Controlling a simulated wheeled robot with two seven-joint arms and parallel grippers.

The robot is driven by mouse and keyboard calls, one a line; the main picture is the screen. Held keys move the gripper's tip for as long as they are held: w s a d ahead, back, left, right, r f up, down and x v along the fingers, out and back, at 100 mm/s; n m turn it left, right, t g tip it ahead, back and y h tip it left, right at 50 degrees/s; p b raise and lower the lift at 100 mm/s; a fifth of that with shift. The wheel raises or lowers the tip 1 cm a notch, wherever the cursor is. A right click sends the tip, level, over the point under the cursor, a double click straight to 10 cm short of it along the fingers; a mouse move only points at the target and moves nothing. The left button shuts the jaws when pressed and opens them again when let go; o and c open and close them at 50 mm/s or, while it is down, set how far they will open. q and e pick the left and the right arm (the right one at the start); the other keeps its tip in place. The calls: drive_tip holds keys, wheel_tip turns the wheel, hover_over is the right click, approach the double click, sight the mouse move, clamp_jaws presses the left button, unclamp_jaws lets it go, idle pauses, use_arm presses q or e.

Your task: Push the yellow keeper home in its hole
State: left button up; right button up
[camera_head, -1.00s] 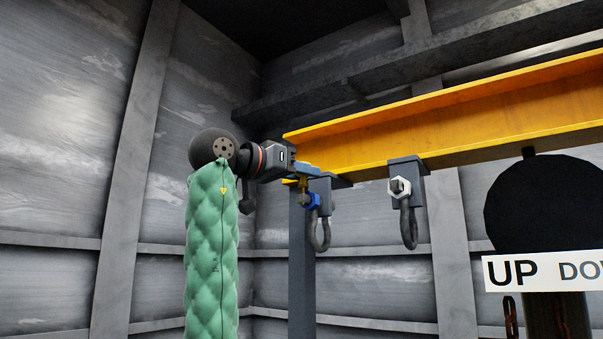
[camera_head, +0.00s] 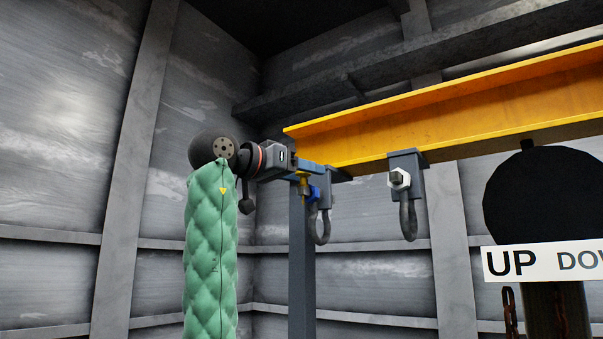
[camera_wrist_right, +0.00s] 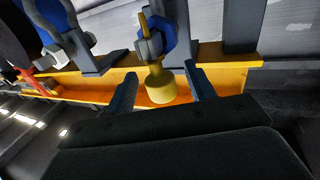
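The yellow keeper (camera_head: 303,181) stands at the left hanging bracket, beside its blue nut (camera_head: 314,192). In the right wrist view the keeper (camera_wrist_right: 160,89) shows a thick round head and a thin pin running up past the blue nut (camera_wrist_right: 156,40). How deep it sits in its hole I cannot tell. My right gripper (camera_head: 306,171) is at the keeper in the head view. In the right wrist view my right gripper (camera_wrist_right: 161,88) has its two blue fingers apart, one on each side of the keeper's head, with gaps on both sides. My left gripper is not in view.
A yellow beam (camera_head: 440,115) runs above the brackets. A second bracket (camera_head: 406,164) with a pale nut and a shackle hangs to the right. A grey post (camera_head: 302,260) stands behind. A dark round disc (camera_head: 540,205) and an UP sign (camera_head: 545,262) are at right.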

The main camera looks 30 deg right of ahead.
drive_tip(key=shift+a+f, duration=0.1)
drive_tip(key=shift+a, duration=0.2)
drive_tip(key=a+b, duration=0.3)
drive_tip(key=a, duration=0.4)
drive_tip(key=shift+s, duration=0.3)
